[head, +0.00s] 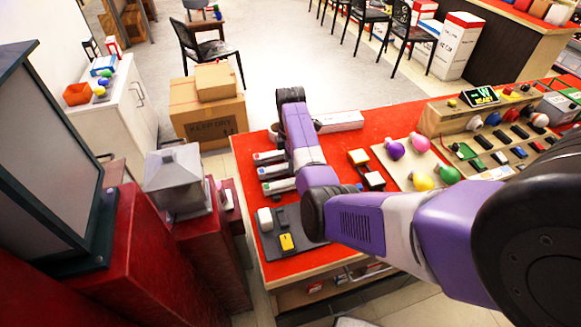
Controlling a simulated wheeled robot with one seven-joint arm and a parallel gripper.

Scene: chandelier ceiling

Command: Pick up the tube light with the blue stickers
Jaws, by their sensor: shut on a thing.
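Several short white tube lights lie in a row at the left of the red tabletop (352,143). The far one (268,156) shows red marks. The middle one (274,171) shows bluish marks. The near one (281,186) shows greenish marks; the marks are small and hard to read. My purple and white arm reaches over the table from the right and hides their right ends. The visible part of my gripper (277,137) is a small dark and purple piece beside the far tube light. Its fingertips are hidden. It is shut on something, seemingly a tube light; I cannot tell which.
A dark tray (266,240) with switches lies in front of the tubes. A pale board (402,172) with coloured bulbs and a wooden display rack (437,121) stand to the right. A white box (340,121) lies behind my arm. Cardboard boxes (207,108) stand behind the table.

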